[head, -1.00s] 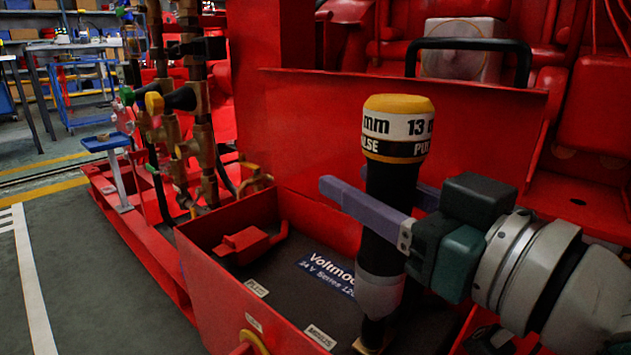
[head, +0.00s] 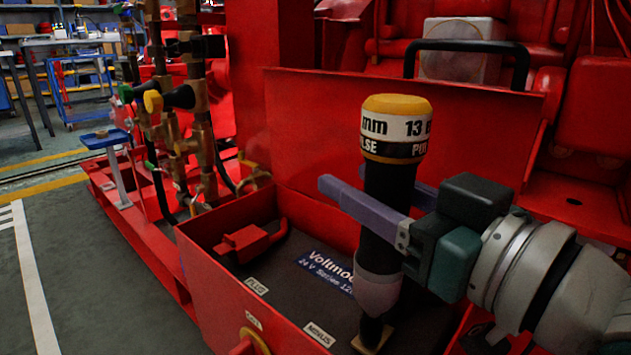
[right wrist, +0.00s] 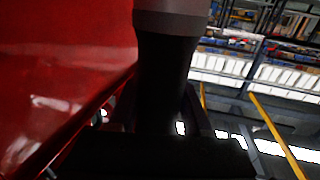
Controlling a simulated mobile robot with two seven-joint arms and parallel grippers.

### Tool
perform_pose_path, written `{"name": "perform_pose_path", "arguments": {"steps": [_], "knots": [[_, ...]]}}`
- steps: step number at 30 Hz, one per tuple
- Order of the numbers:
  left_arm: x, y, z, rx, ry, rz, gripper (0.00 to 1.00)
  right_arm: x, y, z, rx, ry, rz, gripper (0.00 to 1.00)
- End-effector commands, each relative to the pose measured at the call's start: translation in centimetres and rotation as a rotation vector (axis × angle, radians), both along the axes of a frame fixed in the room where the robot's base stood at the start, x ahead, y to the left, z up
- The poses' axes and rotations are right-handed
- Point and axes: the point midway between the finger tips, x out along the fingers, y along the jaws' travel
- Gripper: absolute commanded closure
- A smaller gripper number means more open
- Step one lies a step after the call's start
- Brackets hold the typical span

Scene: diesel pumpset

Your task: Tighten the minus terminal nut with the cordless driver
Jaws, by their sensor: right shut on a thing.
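The cordless driver (head: 388,200) stands upright, black with a yellow cap and a white band marked "mm 13". My right gripper (head: 375,200) is shut on its black body, with purple-grey fingers on either side. The driver's lower end meets a brass-coloured piece (head: 372,336) by the MINUS label (head: 319,334) on the battery (head: 300,255). The nut itself is hidden under the driver, and I cannot tell whether they touch. The right wrist view shows the driver's dark body (right wrist: 165,80) between the fingers. My left gripper is not in view.
The battery sits in a red open box (head: 215,285) with raised walls. A red cover (head: 248,241) lies over the terminal near the PLUS label (head: 256,286). A red panel (head: 310,130) rises behind.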

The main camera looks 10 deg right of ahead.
Motion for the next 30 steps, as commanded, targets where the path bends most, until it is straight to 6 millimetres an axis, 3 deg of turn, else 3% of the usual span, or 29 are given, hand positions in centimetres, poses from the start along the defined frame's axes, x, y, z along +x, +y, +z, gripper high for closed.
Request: {"name": "perform_pose_path", "arguments": {"steps": [30], "knots": [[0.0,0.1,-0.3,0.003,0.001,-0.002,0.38,0.0,-0.1,-0.8,-0.003,0.003,-0.001,1.0]]}}
